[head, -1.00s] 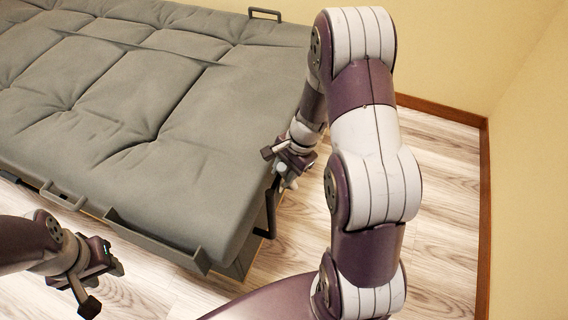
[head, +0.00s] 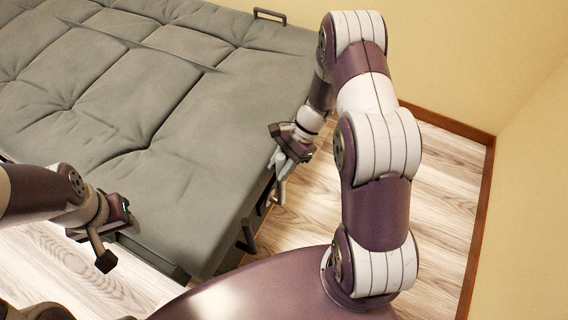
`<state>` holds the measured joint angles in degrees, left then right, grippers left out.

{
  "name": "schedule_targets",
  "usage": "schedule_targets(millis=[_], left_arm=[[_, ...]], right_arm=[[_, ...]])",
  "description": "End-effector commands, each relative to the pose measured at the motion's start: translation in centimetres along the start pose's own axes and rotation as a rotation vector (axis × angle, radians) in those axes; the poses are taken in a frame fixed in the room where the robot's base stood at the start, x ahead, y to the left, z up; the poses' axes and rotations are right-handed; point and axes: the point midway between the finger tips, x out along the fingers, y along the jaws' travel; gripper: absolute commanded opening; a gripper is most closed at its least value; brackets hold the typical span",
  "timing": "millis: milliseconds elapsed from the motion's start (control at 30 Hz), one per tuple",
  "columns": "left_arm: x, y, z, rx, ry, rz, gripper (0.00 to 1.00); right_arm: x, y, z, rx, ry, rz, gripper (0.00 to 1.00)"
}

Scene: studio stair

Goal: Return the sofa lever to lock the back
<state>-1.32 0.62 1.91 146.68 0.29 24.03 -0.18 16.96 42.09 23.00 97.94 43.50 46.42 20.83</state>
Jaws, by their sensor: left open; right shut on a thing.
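The sofa (head: 185,190) lies flat as a grey padded bed across the left and middle of the head view. My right gripper (head: 281,170) is at its right side edge, shut on a slim part that looks like the sofa lever (head: 281,190). The lever hangs down just outside the cushion, and its upper end is hidden by the fingers. My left gripper (head: 104,240) is open and empty, over the sofa's near edge at lower left, apart from the lever.
A dark bar-like frame part (head: 250,235) sticks out at the sofa's near right edge, below the lever. A dark handle (head: 270,15) stands at the far edge. Bare wooden floor (head: 430,190) lies to the right, up to the yellow wall (head: 490,50).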

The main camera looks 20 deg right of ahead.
Motion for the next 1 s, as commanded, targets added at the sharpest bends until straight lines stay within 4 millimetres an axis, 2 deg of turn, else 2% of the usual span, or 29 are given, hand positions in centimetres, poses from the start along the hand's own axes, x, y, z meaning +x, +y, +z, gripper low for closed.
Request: schedule_targets(millis=[200, 233, 300, 567, 667, 933, 1000], left_arm=[[0.0, 0.0, 0.0, 0.0, 0.0, 0.0, 0.43], [0.0, 0.0, 0.0, 0.0, 0.0, 0.0, 0.43], [0.0, 0.0, 0.0, 0.0, 0.0, 0.0, 0.43], [0.0, 0.0, 0.0, 0.0, 0.0, 0.0, 0.43], [-0.6, 0.0, -0.1, 0.0, 0.0, 0.0, 0.43], [-3.9, 0.0, -0.5, 0.0, 0.0, 0.0, 0.43], [-5.7, 0.0, -0.7, 0.0, 0.0, 0.0, 0.43]], right_arm=[[0.0, -0.1, -0.1, 0.002, 0.002, -0.003, 0.0], [0.0, -0.1, -0.1, 0.002, 0.002, -0.003, 0.37], [0.0, 0.0, -0.1, 0.002, 0.001, -0.002, 0.55], [-0.1, 0.0, 0.0, 0.001, 0.001, -0.001, 0.55], [-1.0, -0.1, 0.1, 0.001, 0.001, -0.003, 0.55], [-8.5, 0.0, 0.3, 0.002, 0.003, -0.005, 0.55], [-10.6, 0.0, 0.5, 0.004, 0.001, -0.004, 0.55]])
